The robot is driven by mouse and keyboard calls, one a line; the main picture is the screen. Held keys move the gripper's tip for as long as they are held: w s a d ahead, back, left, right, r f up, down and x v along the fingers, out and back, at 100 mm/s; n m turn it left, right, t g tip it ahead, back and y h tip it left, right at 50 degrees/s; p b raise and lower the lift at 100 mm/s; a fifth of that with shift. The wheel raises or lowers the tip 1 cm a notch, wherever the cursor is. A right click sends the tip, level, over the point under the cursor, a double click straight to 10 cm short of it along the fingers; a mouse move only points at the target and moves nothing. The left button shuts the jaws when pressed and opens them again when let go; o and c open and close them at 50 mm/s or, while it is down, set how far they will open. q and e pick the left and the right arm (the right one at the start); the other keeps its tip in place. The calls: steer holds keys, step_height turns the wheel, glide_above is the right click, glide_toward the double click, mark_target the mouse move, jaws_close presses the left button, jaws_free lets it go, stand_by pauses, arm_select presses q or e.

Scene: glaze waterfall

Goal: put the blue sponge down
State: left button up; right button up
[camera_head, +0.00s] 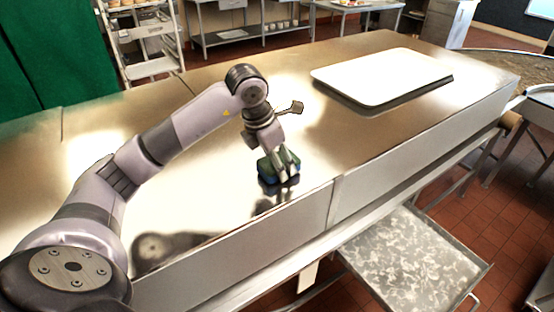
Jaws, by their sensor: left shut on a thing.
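The blue sponge (266,173) shows as a small blue and green block at the front part of the shiny metal counter (215,185). My left gripper (281,168) points down and is shut on the sponge, with its fingers covering part of it. The sponge is at or just above the counter top; I cannot tell whether it touches. A dark reflection lies below it. My right gripper is not in view.
A white board (382,75) lies on the counter at the back right. A grey speckled tray (415,262) sits lower, in front of the counter. A rack (147,45) stands behind at the left. The counter around the sponge is clear.

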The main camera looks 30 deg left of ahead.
arm_select(q)
steer(key=shift+f, duration=0.25)
steer(key=shift+f, duration=0.2)
steer(key=o, duration=0.7)
steer(key=shift+r, duration=0.1)
steer(key=shift+c, duration=0.2)
steer(key=o, duration=0.4)
steer(key=shift+c, duration=0.2)
steer(key=shift+r, duration=0.15)
steer(key=b+v, duration=0.2)
steer(key=v, duration=1)
